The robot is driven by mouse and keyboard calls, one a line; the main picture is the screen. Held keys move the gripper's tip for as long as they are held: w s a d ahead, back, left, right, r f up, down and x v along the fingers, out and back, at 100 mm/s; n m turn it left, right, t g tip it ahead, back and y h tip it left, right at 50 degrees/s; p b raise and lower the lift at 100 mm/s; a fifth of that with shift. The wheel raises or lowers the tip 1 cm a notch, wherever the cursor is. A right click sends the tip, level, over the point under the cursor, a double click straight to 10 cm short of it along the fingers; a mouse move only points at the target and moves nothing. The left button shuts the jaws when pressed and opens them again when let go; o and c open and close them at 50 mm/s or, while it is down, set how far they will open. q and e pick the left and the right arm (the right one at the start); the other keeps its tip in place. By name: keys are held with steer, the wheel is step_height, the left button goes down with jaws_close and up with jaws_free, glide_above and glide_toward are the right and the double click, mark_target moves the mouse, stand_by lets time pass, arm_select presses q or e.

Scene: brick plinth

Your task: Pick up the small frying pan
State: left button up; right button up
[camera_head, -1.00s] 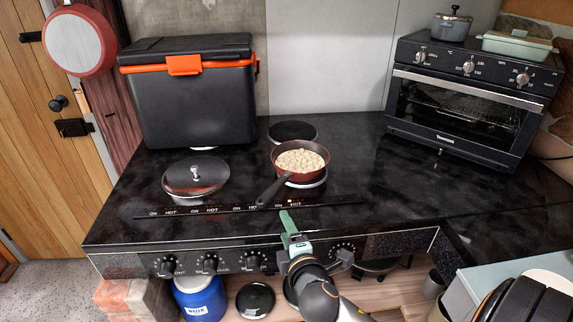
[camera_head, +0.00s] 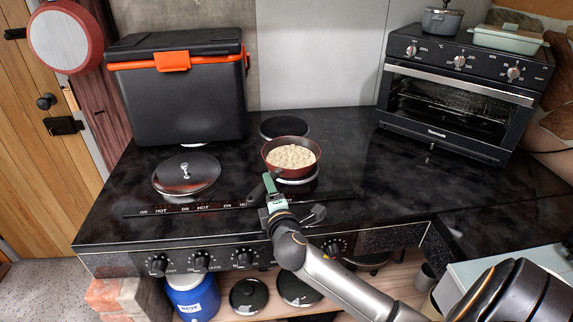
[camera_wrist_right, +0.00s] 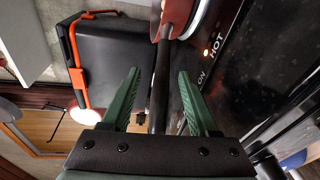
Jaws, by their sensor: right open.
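The small frying pan (camera_head: 312,166) is dark red and holds pale round pieces of food. It sits on a hob plate, and its dark handle points toward the front left. My right gripper (camera_head: 269,183) is at the handle, over the front of the cooktop, and partly hides it. In the right wrist view the pan's red body (camera_wrist_right: 174,14) is at the top edge. There the handle runs down between the two green fingers of my right gripper (camera_wrist_right: 159,74). The fingers are open, with gaps on both sides of the handle. My left gripper is not in view.
A lidded pan (camera_head: 187,175) stands left on the black cooktop (camera_head: 360,160). A black cool box (camera_head: 178,105) with an orange latch is behind it. An oven (camera_head: 455,100) stands at the back right. The cooktop right of the pan is clear.

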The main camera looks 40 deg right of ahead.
mark_target(280, 170)
steer(key=shift+x, duration=1.95)
steer(key=shift+a+f, duration=0.15)
jaws_close()
